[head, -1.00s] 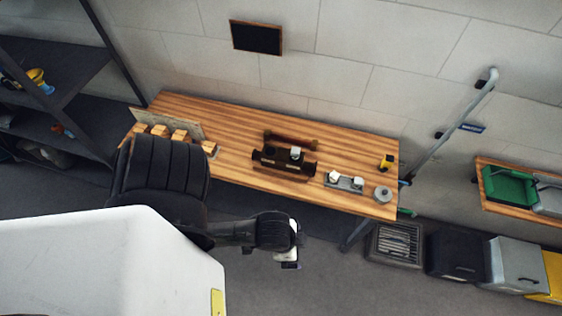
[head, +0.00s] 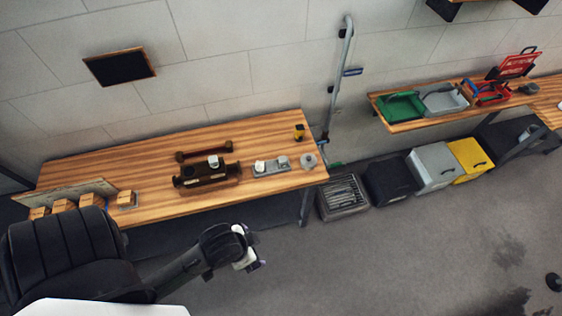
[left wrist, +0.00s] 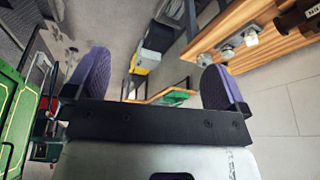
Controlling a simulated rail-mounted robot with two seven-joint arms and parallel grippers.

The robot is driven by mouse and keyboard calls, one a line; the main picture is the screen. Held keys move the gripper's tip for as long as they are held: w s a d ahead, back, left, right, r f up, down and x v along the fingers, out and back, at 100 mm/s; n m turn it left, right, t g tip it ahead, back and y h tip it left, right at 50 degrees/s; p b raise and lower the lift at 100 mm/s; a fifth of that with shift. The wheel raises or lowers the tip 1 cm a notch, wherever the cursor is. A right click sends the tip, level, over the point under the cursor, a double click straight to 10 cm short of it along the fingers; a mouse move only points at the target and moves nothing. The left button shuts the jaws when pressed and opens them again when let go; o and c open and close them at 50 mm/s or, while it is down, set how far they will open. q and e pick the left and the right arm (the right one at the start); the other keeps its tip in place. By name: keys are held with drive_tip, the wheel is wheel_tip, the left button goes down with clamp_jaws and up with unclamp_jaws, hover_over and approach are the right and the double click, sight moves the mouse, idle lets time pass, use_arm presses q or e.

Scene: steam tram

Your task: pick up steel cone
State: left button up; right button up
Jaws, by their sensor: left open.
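A small grey round piece (head: 308,161), which looks like the steel cone, stands near the right end of the wooden workbench (head: 150,146). It is too small to make out its exact shape. My left gripper (head: 245,248) is in front of the bench, apart from it, below and left of the grey piece in the head view. In the left wrist view its two purple-padded fingers (left wrist: 155,82) are wide apart with nothing between them. That view shows the bench (left wrist: 215,35) at upper right with small metal pieces. My right gripper is not in view.
A grey tray (head: 270,168) with small pieces lies left of the round piece, beside a dark brown holder (head: 206,175). A yellow-black item (head: 299,132) stands behind. Bins (head: 433,168) and a slatted box (head: 342,197) stand right of the bench. Floor in front is clear.

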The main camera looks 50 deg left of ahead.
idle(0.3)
use_arm(q)
drive_tip(key=c, duration=0.5)
